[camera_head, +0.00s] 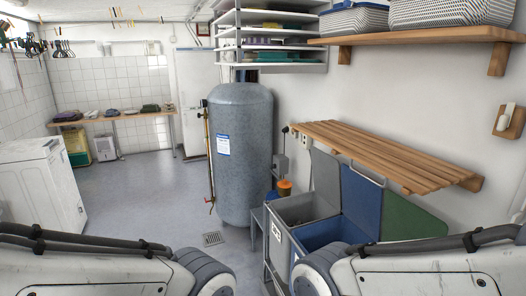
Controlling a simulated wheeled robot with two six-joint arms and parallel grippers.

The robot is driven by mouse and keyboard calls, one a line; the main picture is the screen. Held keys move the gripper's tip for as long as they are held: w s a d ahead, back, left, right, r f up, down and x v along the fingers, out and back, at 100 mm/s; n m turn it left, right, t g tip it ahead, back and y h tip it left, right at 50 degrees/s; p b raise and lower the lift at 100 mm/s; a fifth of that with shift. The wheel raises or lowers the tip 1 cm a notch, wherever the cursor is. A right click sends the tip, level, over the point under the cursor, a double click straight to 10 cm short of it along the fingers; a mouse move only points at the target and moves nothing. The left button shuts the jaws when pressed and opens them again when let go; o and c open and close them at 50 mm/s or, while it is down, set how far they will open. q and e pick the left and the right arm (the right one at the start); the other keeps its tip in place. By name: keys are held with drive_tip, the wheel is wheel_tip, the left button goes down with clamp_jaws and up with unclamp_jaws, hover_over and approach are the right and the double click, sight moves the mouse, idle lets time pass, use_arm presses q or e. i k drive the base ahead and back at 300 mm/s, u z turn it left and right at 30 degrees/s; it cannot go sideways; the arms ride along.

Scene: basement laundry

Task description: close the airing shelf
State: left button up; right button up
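The airing shelf appears to be the slatted wooden shelf (385,152) on the right wall. It sticks out from the wall, roughly level, above the laundry bins. Both of my arms come in along the bottom edge, one from the left and one from the right. Their grippers are out of the frame, and neither arm touches the shelf.
Laundry bins (298,209) with raised grey, blue and green lids stand under the slatted shelf. A grey tank (240,165) stands left of them. A wooden wall shelf with baskets (440,14) hangs above. The floor (130,200) at left centre is clear; a white appliance (40,185) stands far left.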

sight(420, 173)
drive_tip(key=u, duration=0.3)
drive_tip(key=i, duration=0.35)
drive_tip(key=z, duration=1.05)
